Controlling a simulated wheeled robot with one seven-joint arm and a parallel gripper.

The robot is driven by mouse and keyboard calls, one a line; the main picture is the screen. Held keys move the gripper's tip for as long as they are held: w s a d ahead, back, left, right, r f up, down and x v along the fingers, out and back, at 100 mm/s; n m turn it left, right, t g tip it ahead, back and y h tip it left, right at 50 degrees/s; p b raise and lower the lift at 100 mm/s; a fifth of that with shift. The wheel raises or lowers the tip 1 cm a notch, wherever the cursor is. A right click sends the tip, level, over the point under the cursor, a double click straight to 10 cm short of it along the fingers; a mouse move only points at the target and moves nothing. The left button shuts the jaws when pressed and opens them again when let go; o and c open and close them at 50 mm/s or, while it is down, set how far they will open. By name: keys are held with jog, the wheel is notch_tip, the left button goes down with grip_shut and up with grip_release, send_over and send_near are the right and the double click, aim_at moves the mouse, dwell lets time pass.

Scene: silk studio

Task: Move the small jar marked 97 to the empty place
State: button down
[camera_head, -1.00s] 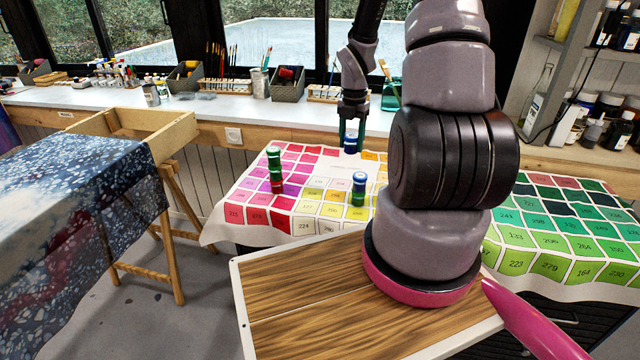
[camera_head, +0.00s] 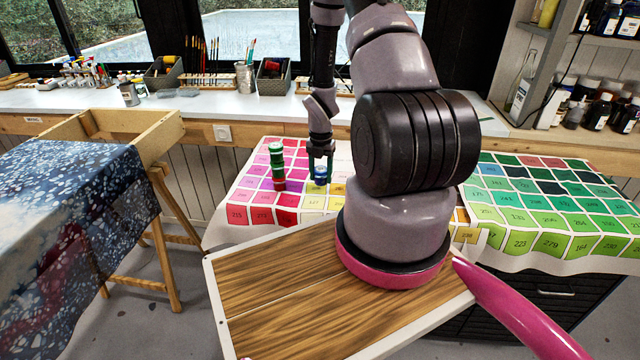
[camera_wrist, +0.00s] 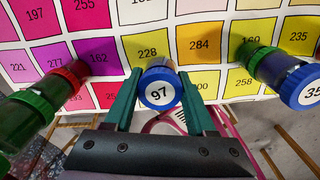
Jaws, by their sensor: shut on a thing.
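The small jar marked 97 (camera_wrist: 160,92) has a blue lid with a white round label. My gripper (camera_wrist: 159,80) is shut on it, with one green finger on each side, in the wrist view. In the head view my gripper (camera_head: 320,160) holds this blue-lidded jar (camera_head: 320,174) above or on the chart cloth (camera_head: 232,232); I cannot tell whether its base touches. The chart is a grid of coloured, numbered squares. Square 228 (camera_wrist: 147,52) lies just behind the jar in the wrist view. I cannot tell which spot is the empty place.
A stack of green and red jars (camera_head: 277,165) stands left of my gripper. A jar with a blue lid marked 35 (camera_wrist: 303,88) and a green end is at right in the wrist view; my arm hides it in the head view. A wooden-topped surface (camera_head: 270,290) is in front.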

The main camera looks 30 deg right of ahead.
aim_at(321, 183)
jog(key=shift+f, duration=1.7)
jog(key=shift+f, duration=0.15)
jog(key=shift+c, duration=1.1)
grip_release()
